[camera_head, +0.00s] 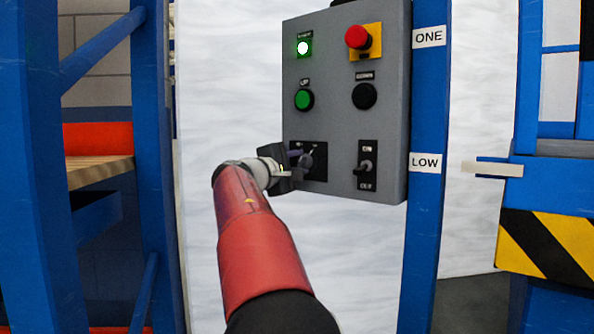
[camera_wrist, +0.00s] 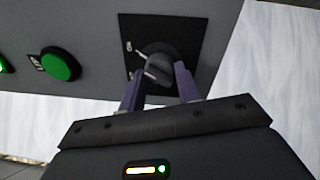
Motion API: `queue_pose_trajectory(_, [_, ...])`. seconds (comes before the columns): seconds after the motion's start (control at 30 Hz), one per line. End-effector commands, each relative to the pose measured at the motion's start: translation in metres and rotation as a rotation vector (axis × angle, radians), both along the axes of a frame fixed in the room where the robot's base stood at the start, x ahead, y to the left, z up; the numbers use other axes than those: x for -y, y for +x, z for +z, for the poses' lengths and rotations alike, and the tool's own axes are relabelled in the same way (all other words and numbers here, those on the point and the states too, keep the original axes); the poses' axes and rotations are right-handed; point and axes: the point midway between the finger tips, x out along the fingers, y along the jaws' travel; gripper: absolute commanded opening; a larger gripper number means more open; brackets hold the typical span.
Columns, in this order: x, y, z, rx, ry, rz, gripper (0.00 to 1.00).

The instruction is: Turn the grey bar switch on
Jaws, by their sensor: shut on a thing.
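The grey bar switch (camera_wrist: 159,69) is a round dark-grey knob with a raised bar, on a black plate in the wrist view. A white line and a small label sit beside it. The switch also shows on the lower left of the grey control box in the head view (camera_head: 309,160), partly hidden by my gripper. My gripper (camera_wrist: 158,82) has its two purple fingers on either side of the knob and is shut on it. In the head view my gripper (camera_head: 299,159) reaches the plate from the left.
The control box (camera_head: 335,125) also carries a lit green lamp (camera_head: 304,47), a red button (camera_head: 357,37) on yellow, a green button (camera_head: 304,99), a black button (camera_head: 364,95) and a toggle switch (camera_head: 366,167) close to the right. A blue post (camera_head: 427,110) stands beside the box.

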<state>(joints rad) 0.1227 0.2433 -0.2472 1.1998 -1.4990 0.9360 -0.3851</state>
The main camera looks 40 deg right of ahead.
Motion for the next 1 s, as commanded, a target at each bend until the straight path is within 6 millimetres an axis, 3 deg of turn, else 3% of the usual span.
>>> queue_pose_trajectory(0.5, [0.0002, -0.0002, -0.0005, 0.021, 0.006, -0.002, 0.1])
queue_pose_trajectory(0.53, [0.0002, -0.0002, -0.0005, 0.021, 0.006, -0.002, 0.35])
queue_pose_trajectory(0.67, [0.0003, -0.0003, -0.0004, 0.021, 0.006, -0.002, 0.52])
queue_pose_trajectory(1.0, [-0.0029, -0.0007, -0.0003, 0.02, 0.005, 0.001, 0.54])
